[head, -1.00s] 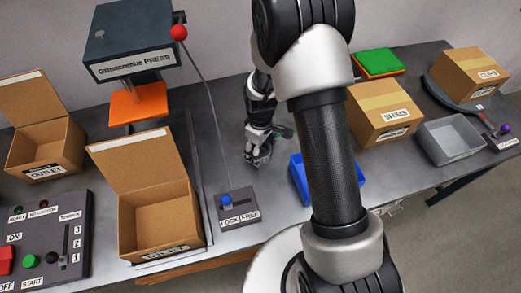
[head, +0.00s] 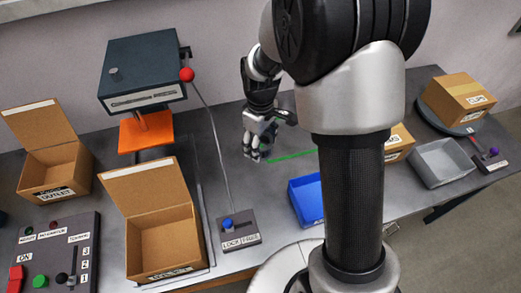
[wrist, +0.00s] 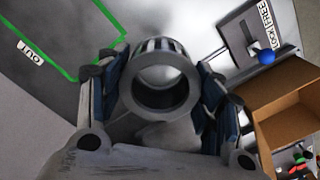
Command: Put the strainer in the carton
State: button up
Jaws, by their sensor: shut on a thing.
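My gripper (head: 256,152) hangs above the table right of the middle, behind the lock panel. In the wrist view my gripper (wrist: 160,95) is shut on a grey metal cylinder with an open round mouth and slots along its far side, the strainer (wrist: 160,92). In the head view the strainer is hard to make out between the fingers. An open brown carton (head: 165,245) with its lid raised stands at the front left, apart from my gripper; its front label is unreadable. A brown carton also shows at the right of the wrist view (wrist: 285,130).
Another open carton (head: 55,175), marked OUTLET, stands at the left. The lock panel (head: 238,232) with a blue knob lies right of the front carton. A press (head: 145,80) stands behind. A blue bin (head: 305,200) and a grey tray (head: 440,165) are at the right.

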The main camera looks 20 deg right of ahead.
aim_at(173, 247)
jog(key=k+j, duration=0.2)
jog(key=j, duration=0.15)
jog(key=k+j, duration=0.2)
jog(key=j, duration=0.15)
jog(key=k+j, duration=0.25)
jog(key=i, duration=0.4)
jog(key=j+u, duration=0.05)
jog(key=j, duration=0.05)
